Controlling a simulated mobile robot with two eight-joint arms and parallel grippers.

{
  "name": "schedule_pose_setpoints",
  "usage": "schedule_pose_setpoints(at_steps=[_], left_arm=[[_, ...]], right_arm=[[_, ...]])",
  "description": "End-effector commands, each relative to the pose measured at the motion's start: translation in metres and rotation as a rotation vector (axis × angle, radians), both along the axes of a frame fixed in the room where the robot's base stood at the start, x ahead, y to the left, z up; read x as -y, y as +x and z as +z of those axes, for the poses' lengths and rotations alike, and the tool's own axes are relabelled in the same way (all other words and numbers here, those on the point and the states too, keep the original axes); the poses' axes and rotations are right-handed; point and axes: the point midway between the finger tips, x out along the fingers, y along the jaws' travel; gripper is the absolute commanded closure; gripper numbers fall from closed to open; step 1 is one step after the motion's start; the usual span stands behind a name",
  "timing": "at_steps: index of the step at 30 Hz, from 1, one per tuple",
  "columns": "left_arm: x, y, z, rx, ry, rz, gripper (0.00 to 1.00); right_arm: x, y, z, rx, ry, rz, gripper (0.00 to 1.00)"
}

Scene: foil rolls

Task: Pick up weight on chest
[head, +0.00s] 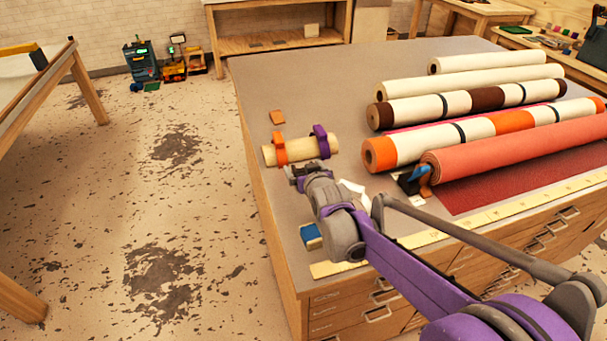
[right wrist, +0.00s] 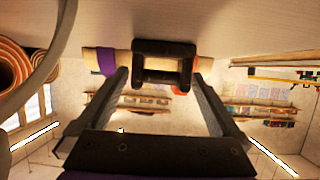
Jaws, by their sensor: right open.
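A black weight (right wrist: 165,48) shaped like a block with a handle sits on the grey top of the chest (head: 345,75) in the right wrist view. My right gripper (head: 303,178) reaches over the chest's left part, just in front of a short cream roll. It is open, with its two fingers on either side of the weight. I see no clear grip on it. In the head view the weight is hard to tell from the dark gripper parts. My left gripper is not in view.
The short cream roll (head: 301,151) with orange and purple bands lies just behind the gripper. Several long rolls, including a red one (head: 510,150), fill the chest's right side. A yellow ruler strip (head: 500,213) runs along the front edge. A blue block (head: 311,236) lies near the front-left corner.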

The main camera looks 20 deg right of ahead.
Motion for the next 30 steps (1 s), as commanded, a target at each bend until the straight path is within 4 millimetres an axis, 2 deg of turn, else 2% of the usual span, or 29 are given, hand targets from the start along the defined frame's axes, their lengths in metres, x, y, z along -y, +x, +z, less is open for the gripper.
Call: schedule_pose_setpoints(at_steps=[8, 24, 25, 30], left_arm=[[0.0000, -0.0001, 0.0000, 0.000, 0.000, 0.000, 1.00], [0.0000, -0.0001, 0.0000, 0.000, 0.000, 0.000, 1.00], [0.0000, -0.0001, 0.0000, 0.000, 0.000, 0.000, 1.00], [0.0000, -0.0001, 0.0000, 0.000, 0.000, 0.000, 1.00]], right_arm=[[-0.0004, 0.0029, -0.0015, 0.000, 0.000, 0.001, 0.00], [-0.0004, 0.0028, -0.0013, 0.000, 0.000, 0.001, 0.97], [-0.0004, 0.0028, -0.0013, 0.000, 0.000, 0.001, 1.00], [-0.0004, 0.0028, -0.0003, 0.002, 0.000, 0.001, 1.00]])
